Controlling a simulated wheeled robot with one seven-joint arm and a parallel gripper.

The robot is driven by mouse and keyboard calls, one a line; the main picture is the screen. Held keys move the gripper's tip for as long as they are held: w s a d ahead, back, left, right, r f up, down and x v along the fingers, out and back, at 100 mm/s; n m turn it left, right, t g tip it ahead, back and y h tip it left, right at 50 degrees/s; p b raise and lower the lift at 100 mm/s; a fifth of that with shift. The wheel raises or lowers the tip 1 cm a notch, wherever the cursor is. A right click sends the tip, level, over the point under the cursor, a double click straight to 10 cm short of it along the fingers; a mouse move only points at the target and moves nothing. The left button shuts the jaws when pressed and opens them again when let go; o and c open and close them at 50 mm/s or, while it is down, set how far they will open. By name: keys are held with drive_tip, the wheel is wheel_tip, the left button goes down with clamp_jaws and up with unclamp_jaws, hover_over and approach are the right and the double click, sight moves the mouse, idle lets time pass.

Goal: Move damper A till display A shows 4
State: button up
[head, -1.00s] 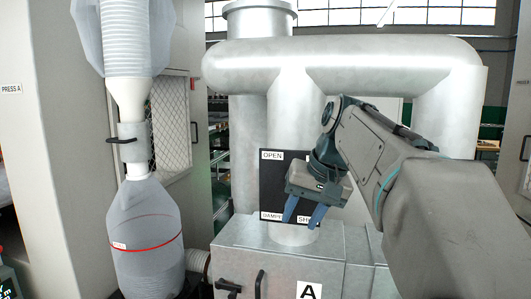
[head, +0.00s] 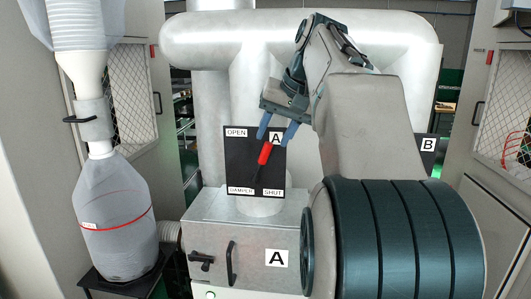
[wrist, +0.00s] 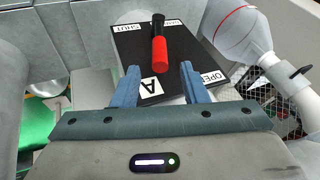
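Damper A is a black panel (head: 240,160) on a grey duct, marked OPEN at top left and SHUT at bottom right. Its lever has a red grip (head: 265,153) and a black shaft running down; it stands tilted slightly right of upright. My gripper (head: 274,140) is open just above the red grip. In the wrist view, the red grip (wrist: 160,54) shows between the fingertips of my gripper (wrist: 159,67), with space on both sides. I cannot tell whether the fingers reach around it in depth. No readable display A is in view.
A grey metal box (head: 230,240) with a black handle and an A label stands below the panel. A clear collection bag (head: 118,220) hangs at left. A second panel marked B (head: 428,143) is partly hidden behind my arm. Large ducts (head: 300,38) stand behind.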

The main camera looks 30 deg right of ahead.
sight(266, 151)
drive_tip(key=x, duration=0.6)
drive_tip(key=shift+s, duration=0.1)
drive_tip(key=shift+r, duration=0.1)
clamp_jaws()
